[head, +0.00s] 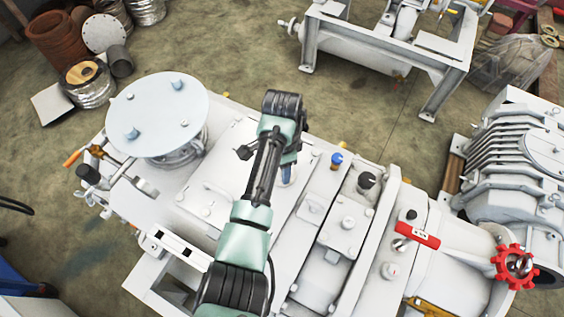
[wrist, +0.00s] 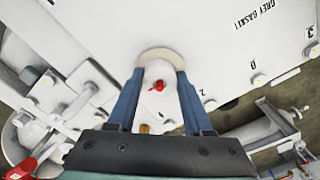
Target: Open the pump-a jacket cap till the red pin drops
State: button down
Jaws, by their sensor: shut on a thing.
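In the wrist view a pale round cap (wrist: 160,71) sits on a round base on the white pump housing. A small red pin (wrist: 158,86) shows at the cap, near its middle in the picture; I cannot tell whether it stands up or has sunk. My gripper (wrist: 161,78) has its two blue fingers on either side of the cap and is shut on it. In the head view my gripper (head: 288,174) points down at the white pump top, and my arm hides the cap and the pin.
A blue-topped fitting (head: 337,160) and a black knob (head: 366,182) stand right of my gripper. A large round flange (head: 157,110) stands to the left. A red lever (head: 417,235) and red handwheel (head: 513,262) are at the right.

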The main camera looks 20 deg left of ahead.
jog(key=n+p, duration=0.1)
jog(key=n, duration=0.3)
jog(key=shift+d+r+n+p, duration=0.1)
jog(key=shift+n+p, duration=0.2)
jog(key=shift+p, duration=0.1)
jog(key=n+p, duration=0.1)
jog(key=n, duration=0.4)
jog(key=n+p, duration=0.1)
jog(key=n, duration=0.4)
jog(key=shift+d, duration=0.1)
jog(key=n, duration=0.4)
jog(key=shift+n, duration=0.3)
jog(key=shift+s, duration=0.1)
jog(key=shift+c, duration=1.5)
grip_release()
